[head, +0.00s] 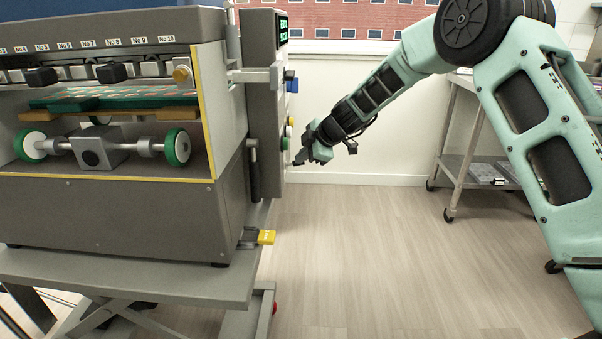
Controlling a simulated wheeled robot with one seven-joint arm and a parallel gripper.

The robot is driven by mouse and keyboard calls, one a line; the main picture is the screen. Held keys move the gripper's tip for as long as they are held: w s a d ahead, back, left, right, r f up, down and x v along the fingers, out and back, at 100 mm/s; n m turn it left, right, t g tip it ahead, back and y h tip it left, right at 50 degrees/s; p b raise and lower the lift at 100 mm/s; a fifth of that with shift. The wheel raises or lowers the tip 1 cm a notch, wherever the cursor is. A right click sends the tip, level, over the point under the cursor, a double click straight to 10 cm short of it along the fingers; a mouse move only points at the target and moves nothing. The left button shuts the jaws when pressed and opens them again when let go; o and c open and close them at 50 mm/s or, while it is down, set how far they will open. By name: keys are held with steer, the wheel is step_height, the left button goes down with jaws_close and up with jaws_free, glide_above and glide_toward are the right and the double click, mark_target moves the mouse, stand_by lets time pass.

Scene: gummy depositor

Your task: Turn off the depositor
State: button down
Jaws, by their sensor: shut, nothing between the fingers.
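The depositor (115,210), a large grey machine, fills the left of the head view. Its upright control column (262,100) is at its right end, with a lit green display (283,29) near the top. On the column's right side, seen edge-on, are a blue control (291,82) and several small yellow, white and green buttons (288,132). My gripper (298,162) is shut and empty, close to the lower part of this side face. I cannot tell whether it touches a button. The faces of the buttons are mostly turned away.
A yellow-tipped lever (266,237) sticks out below the column. A red knob (275,307) is lower, on the stand. A metal table (463,150) on castors stands behind my arm at the right. The floor between is clear.

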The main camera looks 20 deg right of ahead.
steer(key=y+b, duration=0.1)
steer(key=b, duration=0.5)
steer(key=f+t+y+b, duration=0.1)
steer(key=b, duration=0.6)
steer(key=d+f+m+y+b, duration=0.1)
steer(key=b, duration=0.6)
steer(key=shift+s+t+y, duration=0.2)
steer(key=shift+t+y, duration=0.1)
steer(key=shift+y, duration=0.1)
steer(key=shift+r, duration=0.15)
steer(key=shift+r, duration=0.65)
steer(key=shift+d, duration=0.1)
